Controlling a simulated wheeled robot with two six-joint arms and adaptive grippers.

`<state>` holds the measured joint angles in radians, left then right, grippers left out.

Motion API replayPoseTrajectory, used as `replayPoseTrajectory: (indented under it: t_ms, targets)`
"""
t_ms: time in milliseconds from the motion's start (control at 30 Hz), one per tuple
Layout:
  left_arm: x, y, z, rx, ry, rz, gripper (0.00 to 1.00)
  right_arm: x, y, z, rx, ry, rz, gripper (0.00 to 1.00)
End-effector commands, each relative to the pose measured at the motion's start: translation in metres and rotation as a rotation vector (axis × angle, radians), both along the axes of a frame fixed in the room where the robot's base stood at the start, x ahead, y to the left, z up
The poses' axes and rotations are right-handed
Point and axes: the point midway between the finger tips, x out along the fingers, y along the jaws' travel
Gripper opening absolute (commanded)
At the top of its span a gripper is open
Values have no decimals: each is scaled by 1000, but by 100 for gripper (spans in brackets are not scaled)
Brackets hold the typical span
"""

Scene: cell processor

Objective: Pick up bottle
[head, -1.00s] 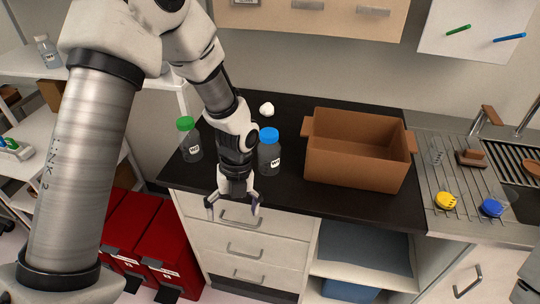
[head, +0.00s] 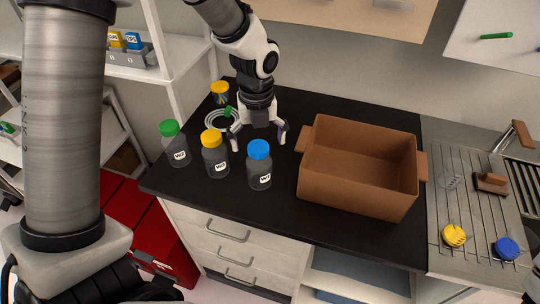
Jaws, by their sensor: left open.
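Several bottles stand upright on the black counter in the head view. A green-capped bottle (head: 176,147) is at the left, a yellow-capped bottle (head: 215,158) is beside it, and a blue-capped bottle (head: 259,170) is nearest the box. Another yellow-capped container (head: 220,94) stands farther back. My left gripper (head: 258,138) is open and empty, fingers pointing down, just behind the blue-capped bottle and the front yellow-capped one. It appears apart from both. My right gripper is not in view.
An open brown box (head: 360,195) stands to the right on the counter (head: 310,236). A metal sink area (head: 470,240) with yellow and blue round items is at the right.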

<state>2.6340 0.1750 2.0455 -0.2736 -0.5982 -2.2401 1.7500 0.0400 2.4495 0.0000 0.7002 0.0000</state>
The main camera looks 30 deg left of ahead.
Motion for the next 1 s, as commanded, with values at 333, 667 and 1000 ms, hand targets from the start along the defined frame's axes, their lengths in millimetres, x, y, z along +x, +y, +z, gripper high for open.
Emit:
replayPoseTrajectory:
  t_ms: [333, 667, 1000]
  targets:
    - [1, 0, -46, -1, 6, 0, 97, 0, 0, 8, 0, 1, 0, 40]
    - [2, 0, -78, -1, 1, 0, 97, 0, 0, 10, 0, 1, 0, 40]
    - [2, 0, -77, -1, 1, 0, 32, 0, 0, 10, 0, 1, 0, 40]
